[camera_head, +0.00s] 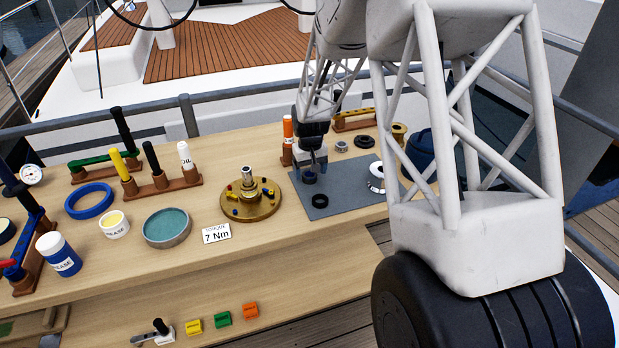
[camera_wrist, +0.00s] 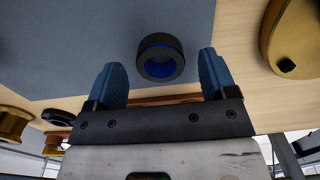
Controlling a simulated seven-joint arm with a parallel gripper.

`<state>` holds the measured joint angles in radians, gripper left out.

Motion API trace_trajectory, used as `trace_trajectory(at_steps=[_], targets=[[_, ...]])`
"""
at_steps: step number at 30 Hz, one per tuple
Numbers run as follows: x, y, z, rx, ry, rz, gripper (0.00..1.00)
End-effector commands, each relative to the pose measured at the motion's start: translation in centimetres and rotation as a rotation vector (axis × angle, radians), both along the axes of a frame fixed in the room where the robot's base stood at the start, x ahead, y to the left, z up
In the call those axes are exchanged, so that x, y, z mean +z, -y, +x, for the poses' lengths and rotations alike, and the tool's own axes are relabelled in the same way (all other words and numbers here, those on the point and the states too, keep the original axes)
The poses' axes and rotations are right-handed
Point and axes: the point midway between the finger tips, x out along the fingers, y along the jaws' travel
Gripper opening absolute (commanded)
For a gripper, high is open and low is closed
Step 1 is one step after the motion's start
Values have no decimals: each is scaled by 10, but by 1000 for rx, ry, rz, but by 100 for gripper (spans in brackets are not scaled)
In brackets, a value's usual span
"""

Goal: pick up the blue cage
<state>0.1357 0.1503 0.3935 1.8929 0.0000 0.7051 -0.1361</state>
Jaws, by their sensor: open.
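A small dark ring with a blue inside, which looks like the blue cage (camera_wrist: 160,42), lies on the grey-blue mat (camera_wrist: 60,40) in the wrist view. In the head view it shows as a small dark blue ring (camera_head: 309,178) just below my gripper (camera_head: 312,166). My gripper (camera_wrist: 161,62) is open, with one blue finger on each side of the near part of the ring. The fingers appear apart from it; I cannot tell their exact height above the mat. Nothing is held.
A black ring (camera_head: 320,201) lies nearby on the mat, and a silver cylinder (camera_head: 376,177) stands at its right. A brass hub (camera_head: 250,203) with small coloured pieces is left of the mat. An orange-topped tool in a stand (camera_head: 287,135) is close behind my gripper.

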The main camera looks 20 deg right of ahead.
Motion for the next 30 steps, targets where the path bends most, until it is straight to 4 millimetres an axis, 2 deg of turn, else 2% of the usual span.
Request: trace_trajectory(at_steps=[3,6,23,30], targets=[[-12,0,0,0,-1,0,78],[-17,0,0,0,0,0,78],[-17,0,0,0,0,0,78],[-17,0,0,0,0,0,43]])
